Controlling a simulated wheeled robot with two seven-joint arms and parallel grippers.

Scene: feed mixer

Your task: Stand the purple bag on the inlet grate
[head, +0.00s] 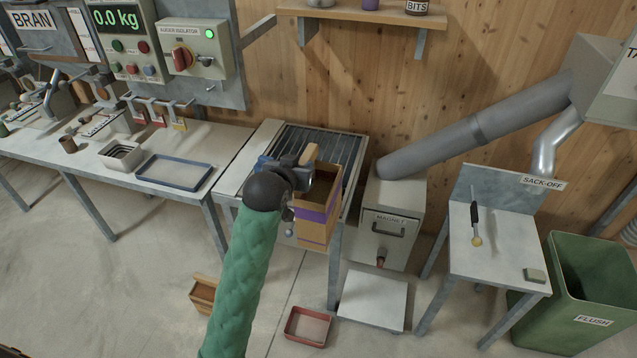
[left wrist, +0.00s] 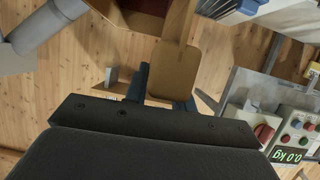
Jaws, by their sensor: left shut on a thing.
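The purple bag (head: 314,226) is an open-topped brown bag with a purple band. My left gripper (head: 301,180) is shut on it at its tan tab, on the bag's left side in the head view. The bag looks upright, with its open top facing up. It overlaps the front right of the inlet grate (head: 318,143), a dark barred grid in a pale table. I cannot tell whether its base touches anything. In the left wrist view, the tan tab (left wrist: 174,72) shows at the blue fingers, with the bag beyond. My right gripper is not in view.
A grey box labelled MAGNET (head: 387,226) stands right of the grate table, below a sloping grey pipe (head: 480,125). A bench with a blue-rimmed tray (head: 174,172) is at left. A red tray (head: 308,327) and a white platform (head: 372,300) are low in front.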

